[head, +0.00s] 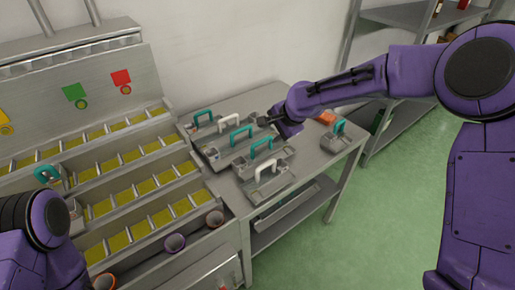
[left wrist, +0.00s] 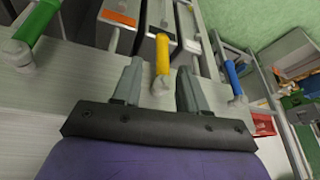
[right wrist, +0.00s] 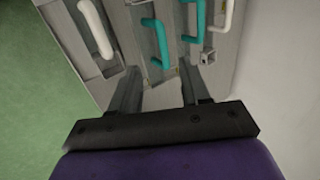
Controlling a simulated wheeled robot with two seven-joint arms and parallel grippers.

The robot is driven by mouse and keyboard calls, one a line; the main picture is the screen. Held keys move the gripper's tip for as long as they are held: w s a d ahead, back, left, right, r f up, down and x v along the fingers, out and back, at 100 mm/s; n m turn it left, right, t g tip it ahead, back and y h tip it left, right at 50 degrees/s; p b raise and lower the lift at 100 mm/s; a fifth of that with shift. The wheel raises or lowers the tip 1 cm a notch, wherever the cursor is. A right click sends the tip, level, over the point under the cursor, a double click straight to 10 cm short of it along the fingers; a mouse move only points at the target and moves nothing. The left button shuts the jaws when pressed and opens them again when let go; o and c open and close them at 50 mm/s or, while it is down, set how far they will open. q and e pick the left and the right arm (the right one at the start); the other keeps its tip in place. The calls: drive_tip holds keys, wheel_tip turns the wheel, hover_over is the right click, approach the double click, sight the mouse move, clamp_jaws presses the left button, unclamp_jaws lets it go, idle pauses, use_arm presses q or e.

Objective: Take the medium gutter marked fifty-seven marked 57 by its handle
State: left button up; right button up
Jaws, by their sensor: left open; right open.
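Several grey metal gutters with arched handles lie side by side on the steel table (head: 335,165) in the head view. Some handles are teal (head: 262,143) and some are white (head: 266,172). No number 57 is legible, so I cannot tell which gutter carries it. My right gripper (head: 263,120) is open at the far right side of the group. In the right wrist view its open fingers (right wrist: 160,82) are empty, with teal handles (right wrist: 158,42) and a white handle (right wrist: 96,28) beyond them. In the left wrist view my left gripper (left wrist: 159,76) is open, with a yellow handle (left wrist: 162,52) between or beyond its fingers.
A stepped steel rack (head: 100,190) with yellow-filled compartments stands at left. A separate teal-handled piece (head: 340,138) and an orange item (head: 326,118) lie at the table's right end. Green (left wrist: 38,22) and blue (left wrist: 233,76) handles flank the left gripper. Shelving (head: 400,110) stands behind at right.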

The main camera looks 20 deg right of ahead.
sight(258, 143)
drive_tip(key=x, duration=0.3)
drive_tip(key=p+x, duration=0.1)
drive_tip(key=x, duration=0.2)
drive_tip(key=p+x, duration=0.1)
drive_tip(key=x, duration=0.2)
drive_tip(key=shift+w+a+f, duration=0.2)
drive_tip(key=shift+a, duration=0.2)
drive_tip(key=shift+w+f, duration=0.15)
drive_tip(key=shift+f, duration=0.1)
clamp_jaws()
drive_tip(key=shift+r, duration=0.1)
idle(0.5)
